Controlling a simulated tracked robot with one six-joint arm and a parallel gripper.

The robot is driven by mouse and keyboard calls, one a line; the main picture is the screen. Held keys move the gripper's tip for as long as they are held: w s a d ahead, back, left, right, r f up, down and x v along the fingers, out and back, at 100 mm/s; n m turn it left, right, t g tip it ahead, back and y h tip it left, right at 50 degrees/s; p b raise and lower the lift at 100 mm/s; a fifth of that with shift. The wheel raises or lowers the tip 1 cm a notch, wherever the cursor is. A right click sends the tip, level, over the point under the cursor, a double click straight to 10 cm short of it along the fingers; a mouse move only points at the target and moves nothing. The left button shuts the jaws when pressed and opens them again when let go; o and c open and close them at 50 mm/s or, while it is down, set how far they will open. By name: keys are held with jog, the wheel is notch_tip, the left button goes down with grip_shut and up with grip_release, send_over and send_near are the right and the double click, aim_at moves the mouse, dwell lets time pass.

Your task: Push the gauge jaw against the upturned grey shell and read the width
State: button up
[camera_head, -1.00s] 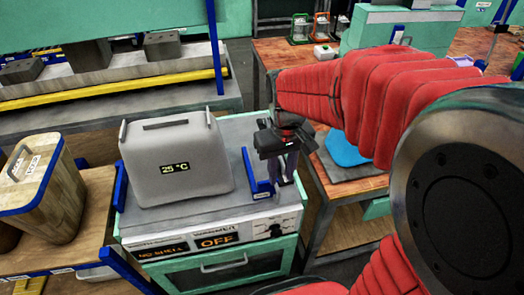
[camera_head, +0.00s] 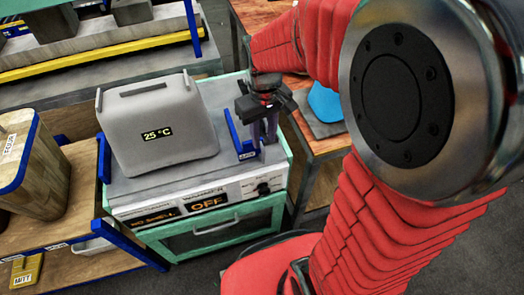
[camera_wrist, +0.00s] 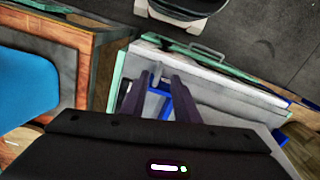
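The upturned grey shell (camera_head: 186,124) stands on the bench gauge, its small display reading 25 °C. The blue gauge jaw (camera_head: 233,134) stands upright just right of the shell, with a narrow gap between them. My gripper (camera_head: 264,138) points down close by the jaw's right side; contact cannot be told. Its two dark fingers are apart in the wrist view (camera_wrist: 160,78), with part of the blue jaw (camera_wrist: 163,101) showing between and beyond them. I see nothing clearly held. The gauge panel (camera_head: 200,201) reads "NO SHELL" and "OFF".
A blue stop (camera_head: 104,158) stands at the shell's left. A wooden bin with a blue rim (camera_head: 30,150) stands further left. A press with a yellow bar (camera_head: 90,58) is behind. A wooden table with a blue item (camera_head: 325,103) stands at the right.

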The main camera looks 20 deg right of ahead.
aim_at(264, 152)
notch_tip(264, 152, down, 10)
jog(key=shift+r, duration=0.1)
dwell(0.4)
jog(key=shift+c, duration=0.3)
grip_shut()
